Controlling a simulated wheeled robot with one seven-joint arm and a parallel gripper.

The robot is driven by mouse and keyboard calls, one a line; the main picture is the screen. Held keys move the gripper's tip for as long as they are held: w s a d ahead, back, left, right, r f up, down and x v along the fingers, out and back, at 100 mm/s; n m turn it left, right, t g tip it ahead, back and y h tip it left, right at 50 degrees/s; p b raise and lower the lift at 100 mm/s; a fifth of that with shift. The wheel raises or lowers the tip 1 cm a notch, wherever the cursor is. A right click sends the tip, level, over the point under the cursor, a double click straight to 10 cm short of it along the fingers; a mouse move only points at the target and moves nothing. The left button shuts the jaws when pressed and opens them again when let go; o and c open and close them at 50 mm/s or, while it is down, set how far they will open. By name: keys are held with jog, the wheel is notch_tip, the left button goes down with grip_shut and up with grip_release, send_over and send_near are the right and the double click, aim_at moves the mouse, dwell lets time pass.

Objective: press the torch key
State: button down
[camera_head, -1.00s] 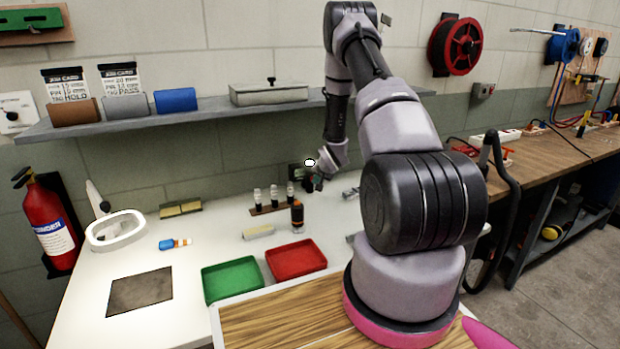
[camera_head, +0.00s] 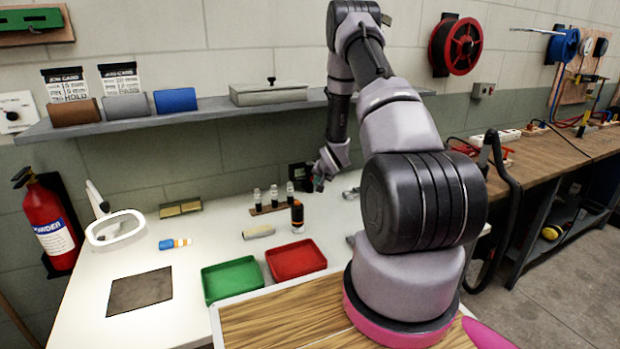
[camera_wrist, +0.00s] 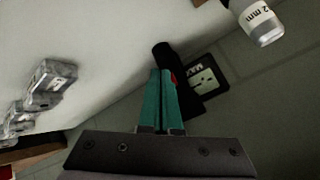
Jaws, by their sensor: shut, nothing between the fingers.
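My gripper (camera_wrist: 164,75) is shut and empty, its two teal fingers together. In the wrist view the fingertips are at a black, rounded body (camera_wrist: 162,50), which looks like the torch. A small red spot (camera_wrist: 174,78), perhaps its key, shows right beside the fingertips; I cannot tell whether they touch it. A dark plate with a pale label (camera_wrist: 207,84) is just right of it. In the head view my gripper (camera_head: 319,181) is at the back of the white bench, by a dark square (camera_head: 298,175) at the wall. The torch is not clear there.
Small vials (camera_head: 273,196) in a rack and a black, orange-topped bottle (camera_head: 297,216) stand left of my gripper. Green (camera_head: 232,279) and red (camera_head: 296,260) trays lie in front. A shelf (camera_head: 215,109) runs above. Grey metal pieces (camera_wrist: 48,82) lie left in the wrist view.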

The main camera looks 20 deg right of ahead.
jog(key=shift+s, duration=0.15)
jog(key=shift+s+d, duration=0.1)
jog(key=shift+s, duration=2.8)
jog(key=s+a+r+n, duration=0.1)
jog(key=s+a+r, duration=0.15)
jog(key=r, duration=0.85)
jog(key=s+a+r, duration=0.2)
jog(key=s+r, duration=0.1)
jog(key=r, duration=0.7)
jog(key=s+a+r+n, duration=0.1)
jog(key=s+a+r, duration=0.2)
jog(key=r, duration=0.8)
jog(key=s+a+r+y, duration=0.1)
jog(key=s+a+r, duration=0.2)
jog(key=s, duration=0.5)
jog(key=s+a+r+n+g, duration=0.1)
jog(key=s+a+r, duration=0.3)
jog(key=s, duration=0.5)
jog(key=s+a+r+n+y, duration=0.1)
jog(key=s+a+r, duration=0.3)
jog(key=s, duration=0.4)
jog(key=shift+s+r+g+y, duration=0.15)
jog(key=shift+r+g+y, duration=0.15)
jog(key=shift+r, duration=0.5)
